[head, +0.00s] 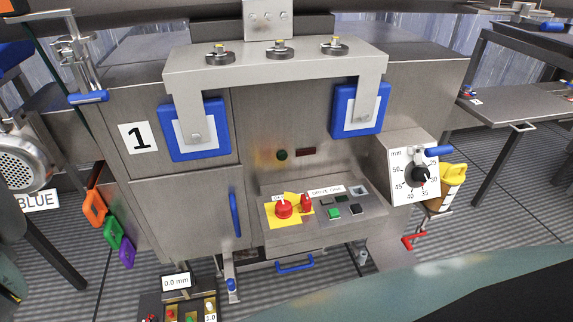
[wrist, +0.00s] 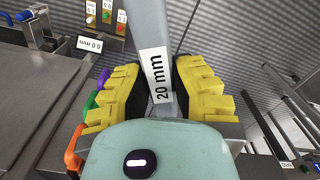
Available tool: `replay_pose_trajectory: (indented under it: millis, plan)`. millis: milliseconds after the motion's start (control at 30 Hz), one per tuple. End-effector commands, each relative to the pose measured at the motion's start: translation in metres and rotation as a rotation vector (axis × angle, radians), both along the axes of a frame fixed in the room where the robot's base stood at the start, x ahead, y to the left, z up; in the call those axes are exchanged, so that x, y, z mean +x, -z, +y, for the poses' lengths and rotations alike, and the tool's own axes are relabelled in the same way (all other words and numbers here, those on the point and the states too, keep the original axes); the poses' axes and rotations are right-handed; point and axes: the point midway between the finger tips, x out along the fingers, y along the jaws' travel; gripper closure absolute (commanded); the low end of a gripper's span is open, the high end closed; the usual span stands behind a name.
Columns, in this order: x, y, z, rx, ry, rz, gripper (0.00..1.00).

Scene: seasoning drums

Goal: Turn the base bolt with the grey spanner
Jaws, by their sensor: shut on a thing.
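My gripper (wrist: 161,88) shows in the wrist view, its yellow and black fingers shut on the grey spanner (wrist: 151,35). The spanner carries a white "20 mm" label and runs out of the top of that view, so its far end is hidden. The gripper and spanner are not seen in the head view. I cannot make out the base bolt for certain. In the head view a machine leg with a blue part (head: 232,285) stands low at the front, and another leg (head: 362,256) stands to its right.
The steel machine (head: 180,205) marked "1" fills the middle of the head view. Its control panel (head: 320,205) and blue handle (head: 295,264) face front. Orange, green and purple tags (head: 112,232) hang at left. A "0.0 mm" display (head: 176,281) stands at the lower left.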

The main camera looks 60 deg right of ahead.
Motion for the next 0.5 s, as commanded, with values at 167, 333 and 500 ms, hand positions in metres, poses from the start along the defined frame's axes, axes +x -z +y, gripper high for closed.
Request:
replay_pose_trajectory:
  millis: [167, 333, 500]
  plan:
    - [-0.001, 0.004, -0.002, 0.001, 0.005, 0.002, 1.00]
    - [-0.002, 0.007, -0.001, 0.001, 0.007, -0.003, 1.00]
    - [-0.005, 0.012, -0.002, 0.001, 0.008, -0.002, 1.00]
